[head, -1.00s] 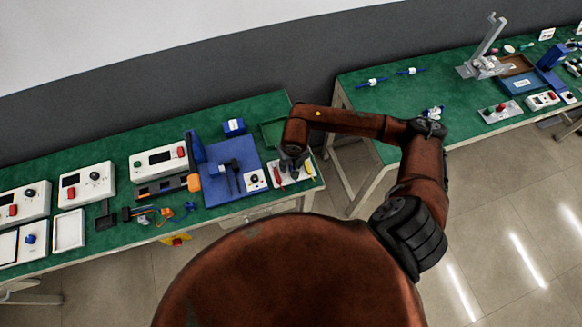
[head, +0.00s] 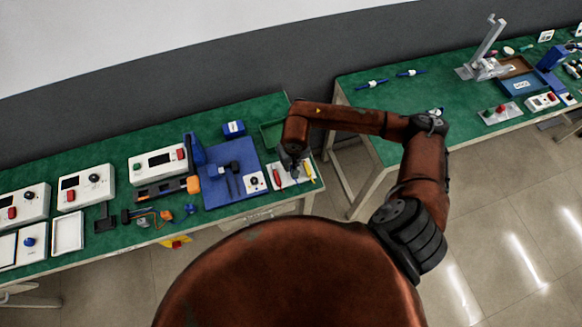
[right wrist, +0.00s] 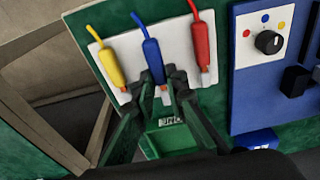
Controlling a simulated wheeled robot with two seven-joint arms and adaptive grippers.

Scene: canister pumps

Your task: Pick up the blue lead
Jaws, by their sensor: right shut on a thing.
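The blue lead (right wrist: 150,48) lies on a white plate (right wrist: 124,45), between the yellow lead (right wrist: 107,62) and the red lead (right wrist: 201,48). My right gripper (right wrist: 160,86) is shut on the lower end of the blue lead in the right wrist view, and its fingers hide that end. In the head view my right gripper (head: 293,168) is low over the white plate, and the blue lead is hidden there. The red lead (head: 279,174) and yellow lead (head: 309,171) show on either side of it. My left gripper is not in view.
A blue panel with a black knob (right wrist: 269,42) stands close beside the plate. A green tray (head: 270,134) lies behind it. White instrument boxes (head: 158,164) fill the bench to the left. A floor gap separates this bench from the right-hand bench (head: 385,95).

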